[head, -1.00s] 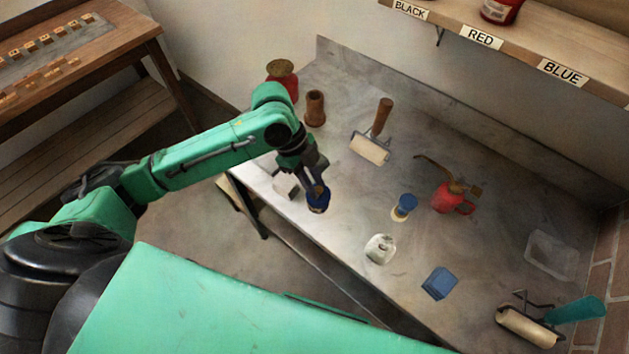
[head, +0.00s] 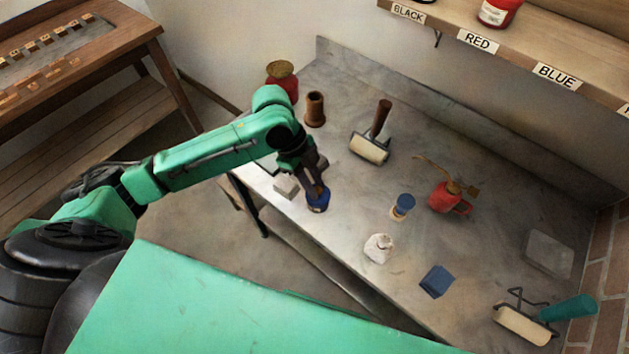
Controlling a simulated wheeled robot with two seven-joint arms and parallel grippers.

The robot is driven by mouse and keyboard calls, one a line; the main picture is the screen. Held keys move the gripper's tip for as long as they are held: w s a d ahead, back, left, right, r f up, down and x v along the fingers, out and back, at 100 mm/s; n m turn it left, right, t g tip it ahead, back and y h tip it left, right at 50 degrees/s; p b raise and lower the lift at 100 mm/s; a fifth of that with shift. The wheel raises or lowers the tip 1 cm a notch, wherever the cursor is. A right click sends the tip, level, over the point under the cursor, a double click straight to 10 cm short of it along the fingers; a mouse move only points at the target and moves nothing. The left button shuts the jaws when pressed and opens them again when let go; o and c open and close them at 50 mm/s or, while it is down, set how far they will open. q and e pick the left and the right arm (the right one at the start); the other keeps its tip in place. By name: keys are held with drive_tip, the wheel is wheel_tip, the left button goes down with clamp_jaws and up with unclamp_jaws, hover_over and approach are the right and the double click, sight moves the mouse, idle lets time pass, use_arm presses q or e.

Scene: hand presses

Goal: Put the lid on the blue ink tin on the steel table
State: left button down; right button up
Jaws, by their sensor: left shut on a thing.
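The blue ink tin (head: 318,206) stands near the front left edge of the steel table (head: 340,235), a small round blue tin with a pale patch on its side. My left gripper (head: 316,189) comes down onto it from above, with its fingers at the tin's top. It is shut on what looks like the lid, which the fingers mostly hide. I cannot tell whether the lid sits flat on the tin. My right gripper is not in view.
A pale block (head: 286,187) stands just left of the tin. A labelled shelf (head: 520,45) hangs above.

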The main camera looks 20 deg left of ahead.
use_arm(q)
drive_tip(key=shift+f, duration=0.15)
idle(0.8)
drive_tip(key=shift+p, duration=0.7)
drive_tip(key=shift+c, duration=0.8)
unclamp_jaws()
wheel_tip(320, 180, up, 7)
drive_tip(key=p, duration=0.8)
clamp_jaws()
